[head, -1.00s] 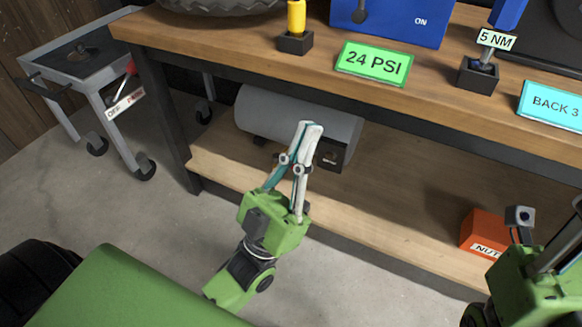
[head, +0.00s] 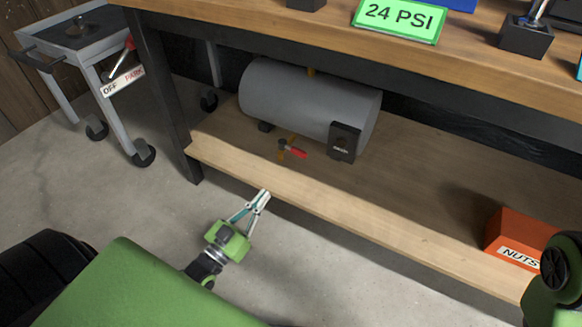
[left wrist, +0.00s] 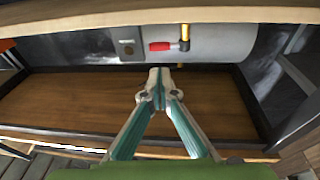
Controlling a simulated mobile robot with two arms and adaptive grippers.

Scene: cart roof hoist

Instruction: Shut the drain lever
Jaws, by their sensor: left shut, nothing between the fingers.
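The drain lever is a red handle (head: 298,153) on a brass valve under the grey tank (head: 300,95), on the lower shelf. The handle points right, along the tank, in the head view. In the left wrist view the red handle (left wrist: 160,46) lies sideways beside its brass stem (left wrist: 185,36). My left gripper (head: 265,193) is shut and empty, in front of the shelf's front edge, apart from the lever. Its closed fingertips (left wrist: 160,74) point toward the tank in the left wrist view. My right arm shows at the right edge; its fingers are not visible.
The shelf board (head: 390,210) is bare between the tank and an orange NUTS box (head: 515,238). The workbench top (head: 470,55) overhangs the shelf. A bench leg (head: 165,100) stands at left, with a grey cart (head: 75,35) beyond.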

